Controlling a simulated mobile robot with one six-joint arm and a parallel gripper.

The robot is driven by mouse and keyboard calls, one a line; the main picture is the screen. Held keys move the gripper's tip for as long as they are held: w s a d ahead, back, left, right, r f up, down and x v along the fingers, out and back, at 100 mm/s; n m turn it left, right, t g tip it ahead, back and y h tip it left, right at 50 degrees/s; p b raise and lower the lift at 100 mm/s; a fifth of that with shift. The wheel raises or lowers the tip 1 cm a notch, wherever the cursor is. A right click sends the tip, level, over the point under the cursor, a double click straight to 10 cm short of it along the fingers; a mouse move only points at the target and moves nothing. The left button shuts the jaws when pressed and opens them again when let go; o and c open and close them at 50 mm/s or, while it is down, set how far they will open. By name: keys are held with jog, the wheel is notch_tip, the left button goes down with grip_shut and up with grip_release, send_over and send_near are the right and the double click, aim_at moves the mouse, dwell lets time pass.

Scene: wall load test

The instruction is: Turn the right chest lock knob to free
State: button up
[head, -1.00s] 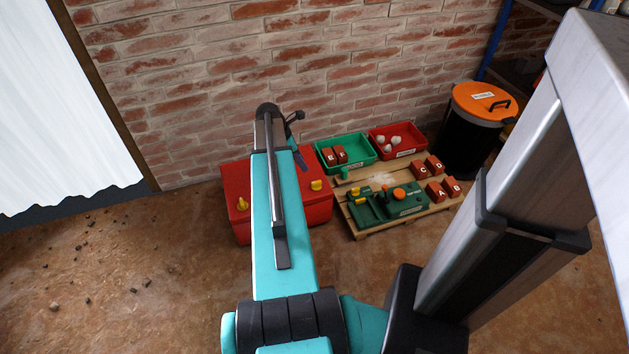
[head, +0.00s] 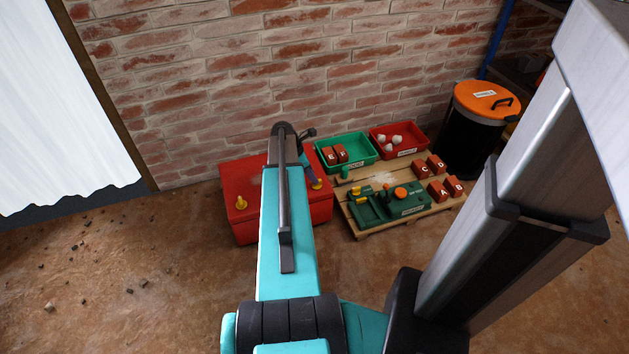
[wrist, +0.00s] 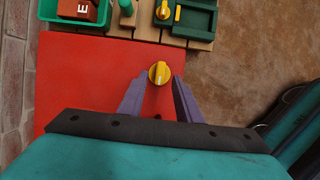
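The red chest (head: 243,222) stands on the floor by the brick wall, with part of it hidden behind my arm. Its left yellow knob (head: 241,203) shows in the head view. The right yellow knob (head: 317,184) is near the chest's right edge, close to my gripper. In the wrist view the right knob (wrist: 159,73) is round with a pale line along its grip, lying between the tips of my gripper (wrist: 154,82). The two purple fingers are spread, with a gap visible on each side of the knob. I cannot tell whether they reach its height.
A wooden pallet (head: 365,232) right of the chest carries a green toolboard (head: 372,214) and lettered red blocks. Green bin (head: 361,166) and red bin (head: 419,137) stand behind. A black barrel with orange lid (head: 487,101) is at right. Floor at left is open.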

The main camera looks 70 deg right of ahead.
jog(key=shift+b+x, duration=0.35)
jog(key=shift+x, duration=1.4)
grip_shut()
jog(key=shift+w+d, duration=0.1)
jog(key=shift+d, duration=0.1)
jog(key=shift+a, duration=0.1)
